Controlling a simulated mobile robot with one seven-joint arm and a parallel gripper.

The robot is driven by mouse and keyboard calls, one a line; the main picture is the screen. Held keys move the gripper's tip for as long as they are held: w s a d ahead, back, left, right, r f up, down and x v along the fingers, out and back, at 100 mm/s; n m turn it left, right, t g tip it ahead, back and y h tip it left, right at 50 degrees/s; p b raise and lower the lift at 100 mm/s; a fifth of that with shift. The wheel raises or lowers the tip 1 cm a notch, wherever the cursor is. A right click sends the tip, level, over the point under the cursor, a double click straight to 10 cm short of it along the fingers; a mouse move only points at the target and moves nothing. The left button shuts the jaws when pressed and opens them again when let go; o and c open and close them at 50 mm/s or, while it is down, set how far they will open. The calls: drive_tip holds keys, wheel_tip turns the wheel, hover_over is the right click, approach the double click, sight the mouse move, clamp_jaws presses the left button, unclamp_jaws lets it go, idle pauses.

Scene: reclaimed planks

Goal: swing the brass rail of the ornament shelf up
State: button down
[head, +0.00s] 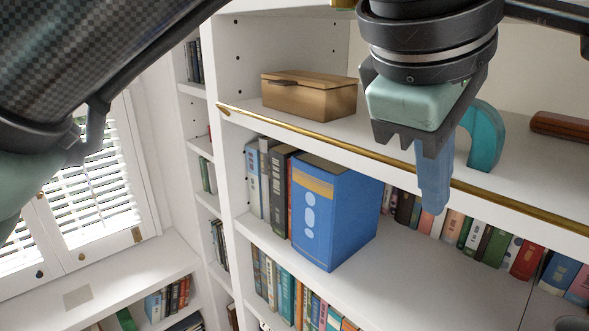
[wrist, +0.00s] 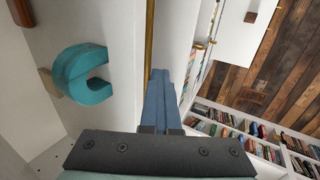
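The brass rail (head: 310,136) is a long thin bar along the front edge of the ornament shelf (head: 375,135). It lies low against that edge. My gripper (head: 432,208) points down in front of the shelf edge, its blue fingers crossing the rail and hiding a short stretch, with the tips below it. In the wrist view the fingers (wrist: 160,78) lie close together, and the rail (wrist: 149,35) runs up to the left side of their tips. The gripper looks shut with nothing visible between the fingers. I cannot tell whether they touch the rail.
On the ornament shelf stand a wooden box (head: 300,101), a teal arch ornament (head: 486,137) and a dark wooden piece (head: 560,127). Below, a large blue box file (head: 330,215) and rows of books fill the shelves. Free room lies in front of the bookcase.

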drive_tip(key=shift+w+d+r, duration=0.1)
drive_tip(key=shift+w+d, duration=0.1)
drive_tip(key=shift+d, duration=0.1)
drive_tip(key=shift+w+d, duration=0.3)
drive_tip(key=shift+d, duration=0.1)
drive_tip(key=shift+w+d+p, duration=0.25)
drive_tip(key=shift+d+p, duration=0.1)
drive_tip(key=shift+p, duration=0.1)
drive_tip(key=shift+a, duration=0.1)
drive_tip(key=shift+s+a+b, duration=0.4)
drive_tip(key=shift+s+a, duration=0.3)
drive_tip(key=shift+a, duration=0.2)
drive_tip(key=shift+s+a+b, duration=0.4)
drive_tip(key=shift+s+a, duration=0.25)
drive_tip(key=shift+a, duration=0.2)
